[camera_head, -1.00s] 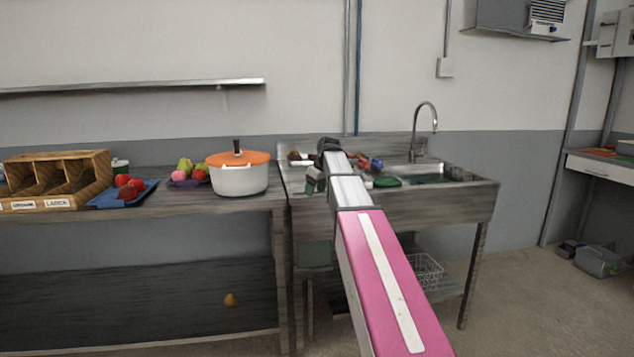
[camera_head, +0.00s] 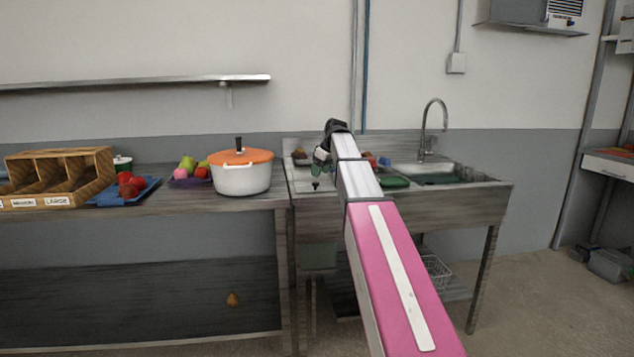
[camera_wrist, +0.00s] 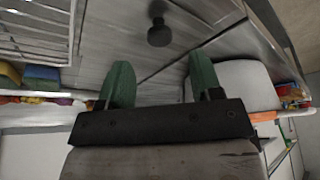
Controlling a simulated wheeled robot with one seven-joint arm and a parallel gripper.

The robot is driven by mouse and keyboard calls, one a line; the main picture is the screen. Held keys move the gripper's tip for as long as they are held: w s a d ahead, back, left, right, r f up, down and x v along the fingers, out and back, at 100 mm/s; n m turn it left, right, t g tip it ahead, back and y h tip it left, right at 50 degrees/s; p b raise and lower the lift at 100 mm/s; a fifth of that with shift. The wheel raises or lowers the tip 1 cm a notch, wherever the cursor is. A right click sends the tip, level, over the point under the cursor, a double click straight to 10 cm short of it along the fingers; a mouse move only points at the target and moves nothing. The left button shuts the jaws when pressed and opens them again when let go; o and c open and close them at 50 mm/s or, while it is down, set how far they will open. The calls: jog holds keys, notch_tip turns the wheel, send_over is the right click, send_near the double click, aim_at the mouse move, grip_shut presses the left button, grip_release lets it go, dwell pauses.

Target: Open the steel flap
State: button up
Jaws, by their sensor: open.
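The steel flap (camera_head: 303,179) appears to be the grey panel at the left of the sink unit, with a small dark knob (camera_head: 316,184) on it. In the wrist view, the grey panel (camera_wrist: 120,45) has a seam along its right side, and the round dark knob (camera_wrist: 160,32) stands on it. My gripper (camera_head: 320,163) is above the panel in the head view. In the wrist view my gripper (camera_wrist: 160,72) has its two green fingers apart, with nothing between them. The knob shows beyond the fingertips, apart from them. The panel's edges are partly hidden by my arm in the head view.
A white pot with an orange lid (camera_head: 242,175) stands on the counter left of the sink unit. Dark and coloured items (camera_head: 375,162) lie behind my arm near the green item (camera_head: 395,181) and the sink basin (camera_head: 440,180). A tall faucet (camera_head: 427,130) rises behind.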

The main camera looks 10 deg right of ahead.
jog(key=shift+x, duration=2.65)
